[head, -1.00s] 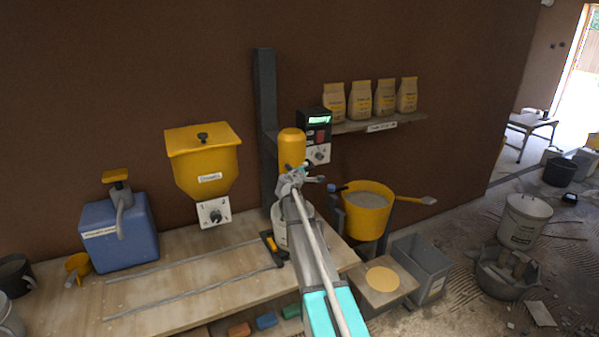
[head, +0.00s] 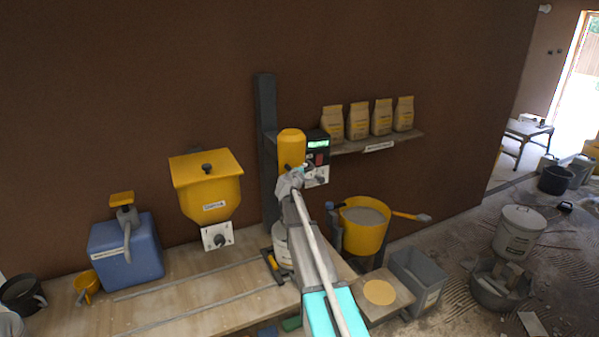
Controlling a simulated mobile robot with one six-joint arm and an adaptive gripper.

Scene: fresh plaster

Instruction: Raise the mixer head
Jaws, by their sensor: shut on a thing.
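The mixer head (head: 291,147) is a yellow rounded motor in front of a dark upright column (head: 265,105). Its top is about level in the picture with the top of the black control box (head: 317,147) with a lit green display. My gripper (head: 292,181) is at the lower part of the mixer head and shut on it. My own wrist and arm hide the fingertips and the exact grip. Whatever hangs below the head is also hidden. A pale container (head: 282,250) shows partly behind my arm, below the head.
A yellow bucket of grey mix (head: 364,236) stands right of my arm, with a grey bin (head: 417,280) nearby. A yellow hopper (head: 206,187) and a blue canister (head: 127,253) stand left. A shelf (head: 378,142) with paper bags is on the wall.

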